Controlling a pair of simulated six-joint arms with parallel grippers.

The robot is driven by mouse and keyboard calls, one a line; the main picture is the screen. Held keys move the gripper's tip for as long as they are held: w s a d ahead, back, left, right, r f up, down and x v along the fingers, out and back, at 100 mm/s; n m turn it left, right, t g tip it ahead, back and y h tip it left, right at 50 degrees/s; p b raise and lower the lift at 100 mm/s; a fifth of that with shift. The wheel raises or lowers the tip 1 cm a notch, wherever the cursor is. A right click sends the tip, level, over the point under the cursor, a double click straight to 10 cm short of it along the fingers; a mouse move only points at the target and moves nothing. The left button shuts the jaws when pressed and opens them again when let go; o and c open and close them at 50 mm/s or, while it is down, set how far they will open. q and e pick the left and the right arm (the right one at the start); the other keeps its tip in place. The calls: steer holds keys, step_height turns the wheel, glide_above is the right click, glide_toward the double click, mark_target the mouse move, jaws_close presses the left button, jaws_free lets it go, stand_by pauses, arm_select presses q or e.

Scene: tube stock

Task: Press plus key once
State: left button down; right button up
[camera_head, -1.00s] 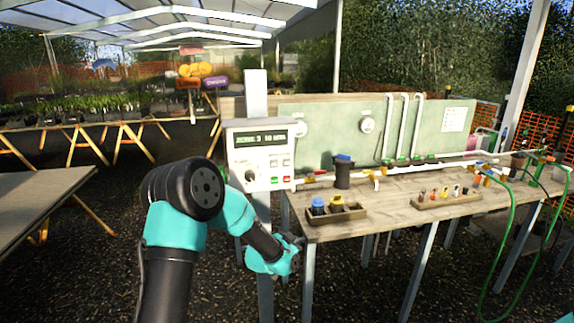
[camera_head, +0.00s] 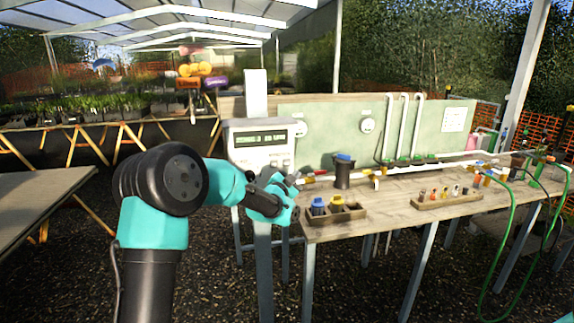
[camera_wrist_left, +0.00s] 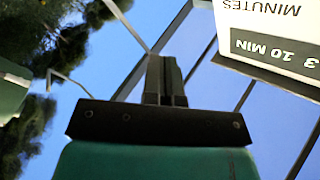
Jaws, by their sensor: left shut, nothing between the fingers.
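The white control box (camera_head: 240,150) stands on a post at the left end of the bench. I cannot make out which key is the plus key. My left gripper (camera_head: 289,181) is raised close to the lower part of the box; whether it touches is not clear. In the left wrist view its fingers (camera_wrist_left: 165,78) are together and empty. The box corner (camera_wrist_left: 270,40) shows there upside down, reading "3 10 MIN" and "MINUTES". My right gripper is out of view.
The wooden bench (camera_head: 395,205) runs right from the box. A tray (camera_head: 345,214) with blue and yellow caps and a dark blue-topped cylinder (camera_head: 343,172) stand near its left end. Another tray (camera_head: 445,201) lies farther right.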

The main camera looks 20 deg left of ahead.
mark_target(289, 166)
arm_select(q)
steer(key=shift+w+a, duration=0.85)
steer(key=shift+w, duration=0.35)
steer(key=shift+w+a, duration=0.85)
steer(key=shift+w, duration=0.35)
steer(key=shift+w+a, duration=0.85)
steer(key=shift+w, duration=0.35)
steer(key=shift+w, duration=0.1)
steer(key=shift+w+a, duration=0.25)
steer(key=shift+w+a, duration=0.2)
steer(key=shift+w, duration=0.1)
stand_by(0.4)
steer(key=shift+s, duration=0.1)
steer(key=shift+s+d, duration=0.45)
steer(key=shift+s, duration=0.1)
steer(key=shift+s, duration=0.1)
stand_by(0.4)
steer(key=shift+s+d, duration=0.75)
steer(key=shift+s, duration=0.25)
steer(key=shift+s+d, duration=0.7)
steer(key=shift+s, duration=0.25)
